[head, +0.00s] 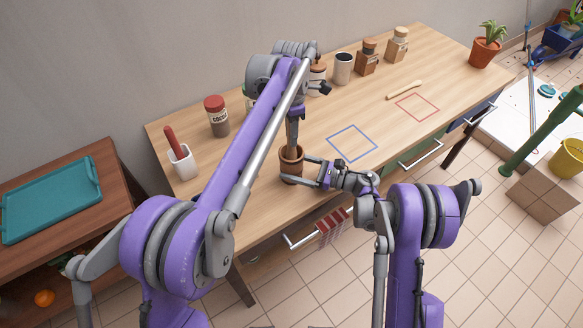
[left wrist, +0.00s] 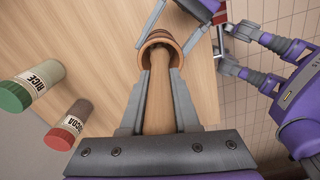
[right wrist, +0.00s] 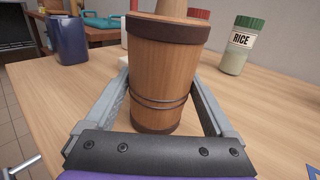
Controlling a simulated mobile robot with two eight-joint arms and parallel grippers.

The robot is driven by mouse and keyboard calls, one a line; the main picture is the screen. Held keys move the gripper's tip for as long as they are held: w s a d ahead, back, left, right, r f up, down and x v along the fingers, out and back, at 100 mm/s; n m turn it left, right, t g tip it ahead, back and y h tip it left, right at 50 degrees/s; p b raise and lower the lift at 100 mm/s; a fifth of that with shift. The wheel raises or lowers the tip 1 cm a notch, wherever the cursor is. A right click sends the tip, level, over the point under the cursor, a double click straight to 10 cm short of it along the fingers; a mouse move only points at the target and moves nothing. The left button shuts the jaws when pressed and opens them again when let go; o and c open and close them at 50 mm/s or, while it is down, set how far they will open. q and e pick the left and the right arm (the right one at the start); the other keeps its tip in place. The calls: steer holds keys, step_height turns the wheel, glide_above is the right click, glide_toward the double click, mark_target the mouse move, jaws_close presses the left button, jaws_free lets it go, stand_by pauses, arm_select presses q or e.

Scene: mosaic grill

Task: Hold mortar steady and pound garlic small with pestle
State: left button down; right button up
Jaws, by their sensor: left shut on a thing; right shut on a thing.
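The mortar (head: 291,165) is a brown wooden cup with dark bands, upright near the table's front edge; it fills the right wrist view (right wrist: 165,85). My right gripper (head: 303,172) is shut on its sides. My left gripper (head: 293,118) is above the mortar, shut on the wooden pestle (left wrist: 160,105). The pestle points down, its lower end inside the mortar's rim (left wrist: 160,42) in the left wrist view; it also shows above the mortar in the right wrist view (right wrist: 172,7). The garlic is not visible; the mortar's inside is mostly hidden by the pestle.
Jars, including a cocoa jar (head: 216,115) and a rice jar (right wrist: 241,48), stand along the back. A white holder (head: 182,162) is at the left. A blue square (head: 352,143), a red square (head: 417,107) and a wooden stick (head: 404,90) lie to the right, with clear table around.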

arm_select(q)
steer(key=shift+r, duration=0.65)
steer(key=shift+f, duration=2.15)
steer(key=shift+r, duration=2.15)
steer(key=shift+f, duration=2.15)
steer(key=shift+r, duration=2.2)
